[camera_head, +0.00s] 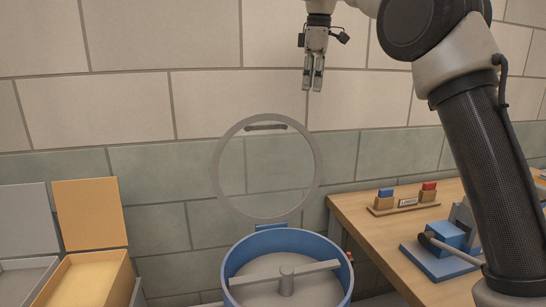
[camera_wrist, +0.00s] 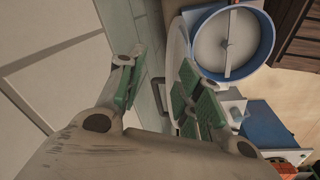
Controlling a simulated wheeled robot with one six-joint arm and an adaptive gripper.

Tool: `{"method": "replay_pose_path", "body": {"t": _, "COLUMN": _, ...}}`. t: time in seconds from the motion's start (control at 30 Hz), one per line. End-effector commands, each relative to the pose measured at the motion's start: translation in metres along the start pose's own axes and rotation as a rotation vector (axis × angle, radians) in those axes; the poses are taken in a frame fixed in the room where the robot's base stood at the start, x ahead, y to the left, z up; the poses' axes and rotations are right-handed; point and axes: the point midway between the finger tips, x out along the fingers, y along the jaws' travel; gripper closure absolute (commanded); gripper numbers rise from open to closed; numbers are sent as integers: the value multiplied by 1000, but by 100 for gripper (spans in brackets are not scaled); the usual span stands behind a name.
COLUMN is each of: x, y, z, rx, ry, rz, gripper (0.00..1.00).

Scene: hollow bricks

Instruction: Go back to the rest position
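My gripper (camera_head: 314,90) hangs high in the head view, in front of the tiled wall, with its fingers pointing down. In the wrist view its two green-padded fingers (camera_wrist: 160,65) stand apart with nothing between them. A round blue tub (camera_head: 232,271) is below and to the left of it in the head view, with a grey crossbar and hub inside. Its round, see-through lid (camera_head: 216,165) with a grey rim stands open behind it. The blue tub also shows in the wrist view (camera_wrist: 271,45), beyond the right finger.
A wooden bench (camera_head: 372,226) at right carries a small stand (camera_head: 403,208) with a blue and a red piece, and a blue device (camera_head: 440,262). An open yellow box (camera_head: 93,283) and a grey box (camera_head: 22,280) are at lower left. The air around my gripper is clear.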

Motion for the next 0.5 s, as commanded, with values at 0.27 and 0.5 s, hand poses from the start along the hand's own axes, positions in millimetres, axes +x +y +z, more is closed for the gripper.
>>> {"method": "replay_pose_path", "body": {"t": 0.27, "x": -21, "y": -56, "z": 124, "rx": 385, "ry": 37, "rz": 61, "gripper": 65}}
{"method": "replay_pose_path", "body": {"t": 0.5, "x": 2, "y": -138, "z": 220, "rx": 714, "ry": 77, "rz": 109, "gripper": 65}}
